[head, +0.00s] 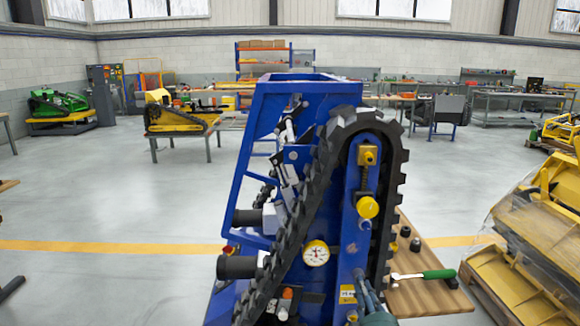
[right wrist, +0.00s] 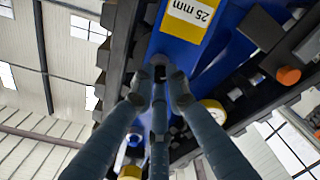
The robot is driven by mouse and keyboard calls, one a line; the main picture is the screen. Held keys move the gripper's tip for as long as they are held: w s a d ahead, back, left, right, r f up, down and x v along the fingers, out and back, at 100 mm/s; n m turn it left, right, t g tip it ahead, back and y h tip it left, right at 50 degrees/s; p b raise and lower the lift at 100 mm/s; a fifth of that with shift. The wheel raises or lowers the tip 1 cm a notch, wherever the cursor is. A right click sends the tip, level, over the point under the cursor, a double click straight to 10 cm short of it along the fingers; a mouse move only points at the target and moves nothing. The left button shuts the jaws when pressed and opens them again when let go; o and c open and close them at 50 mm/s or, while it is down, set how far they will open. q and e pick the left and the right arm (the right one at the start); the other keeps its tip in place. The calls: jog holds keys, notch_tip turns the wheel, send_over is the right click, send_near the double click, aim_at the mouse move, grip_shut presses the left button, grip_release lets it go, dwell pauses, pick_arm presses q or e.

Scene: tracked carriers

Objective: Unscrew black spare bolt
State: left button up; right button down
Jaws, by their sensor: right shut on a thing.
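The blue tracked carrier (head: 340,240) stands upright in the middle of the head view, with black tracks. My right gripper (head: 364,285) is low on its front, just right of a small yellow label (head: 347,293). In the right wrist view, the fingertips of my right gripper (right wrist: 159,80) are closed around a small dark piece, apparently the black spare bolt (right wrist: 160,72), against the blue panel. The fingers cover most of it, so I cannot tell how far it is screwed in. In the head view the bolt is hidden. My left gripper is not in view.
The "25 mm" label (right wrist: 193,12) is close to the fingers. A gauge (head: 316,253) is left of them. Yellow machinery (head: 535,225) stands far right; floor at left is clear.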

jog(key=shift+s+n, duration=0.1)
jog(key=shift+n, duration=0.3)
jog(key=shift+s+d+p, duration=0.1)
jog(key=shift+s+p, duration=0.7)
jog(key=shift+s, duration=1.1)
jog(key=shift+s, duration=0.1)
jog(key=shift+s+p, duration=0.65)
jog(key=shift+s, duration=1)
